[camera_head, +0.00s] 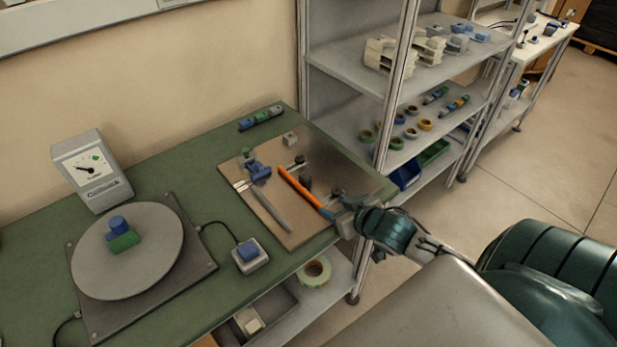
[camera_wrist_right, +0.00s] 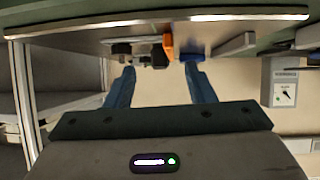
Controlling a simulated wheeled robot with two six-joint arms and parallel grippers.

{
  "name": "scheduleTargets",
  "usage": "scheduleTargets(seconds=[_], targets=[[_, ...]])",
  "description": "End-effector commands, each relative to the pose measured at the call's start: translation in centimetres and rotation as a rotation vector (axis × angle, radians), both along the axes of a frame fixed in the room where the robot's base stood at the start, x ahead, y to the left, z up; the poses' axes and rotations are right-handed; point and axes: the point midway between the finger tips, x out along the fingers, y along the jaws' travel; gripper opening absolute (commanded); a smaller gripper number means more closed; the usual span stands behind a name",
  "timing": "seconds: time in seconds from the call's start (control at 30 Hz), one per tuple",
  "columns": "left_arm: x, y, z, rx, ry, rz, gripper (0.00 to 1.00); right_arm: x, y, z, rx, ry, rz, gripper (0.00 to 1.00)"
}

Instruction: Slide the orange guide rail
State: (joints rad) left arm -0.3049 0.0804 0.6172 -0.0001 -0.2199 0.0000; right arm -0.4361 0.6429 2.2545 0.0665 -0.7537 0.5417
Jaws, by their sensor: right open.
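The orange guide rail (camera_head: 298,187) lies slantwise on a brown board (camera_head: 262,205) on the green bench. Its near end is close to my right gripper (camera_head: 335,207), which reaches in at the board's right edge. In the right wrist view, the end of the orange rail (camera_wrist_right: 168,45) shows beyond the two blue fingers, between them and nearer the right one. My right gripper (camera_wrist_right: 159,70) is open, with a gap between its fingers and nothing visibly held. Whether a finger touches the rail cannot be told. My left gripper is not in view.
A grey bar (camera_head: 270,207) lies beside the rail, with a blue block (camera_head: 260,172) and dark knobs nearby. A round turntable (camera_head: 127,262) and a dial gauge (camera_head: 90,170) stand at the left. A shelf rack (camera_head: 395,150) with tape reels stands behind the bench's right end.

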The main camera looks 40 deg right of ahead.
Motion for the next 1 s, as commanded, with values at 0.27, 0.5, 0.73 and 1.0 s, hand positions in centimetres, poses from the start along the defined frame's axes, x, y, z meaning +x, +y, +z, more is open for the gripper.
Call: scheduleTargets(seconds=[0.27, 0.5, 0.73, 1.0], targets=[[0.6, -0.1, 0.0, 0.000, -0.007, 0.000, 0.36, 3.0, -1.2, 2.7, 0.050, -0.123, 0.059, 0.49], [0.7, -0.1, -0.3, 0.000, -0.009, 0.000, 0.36, 5.2, -1.0, 1.9, 0.058, -0.129, 0.055, 0.49], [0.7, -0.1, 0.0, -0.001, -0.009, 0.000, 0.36, 8.9, -0.7, 0.5, 0.060, -0.126, 0.055, 0.49], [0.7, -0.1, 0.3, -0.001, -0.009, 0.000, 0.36, 12.1, -0.4, -1.0, 0.056, -0.124, 0.057, 0.49]])
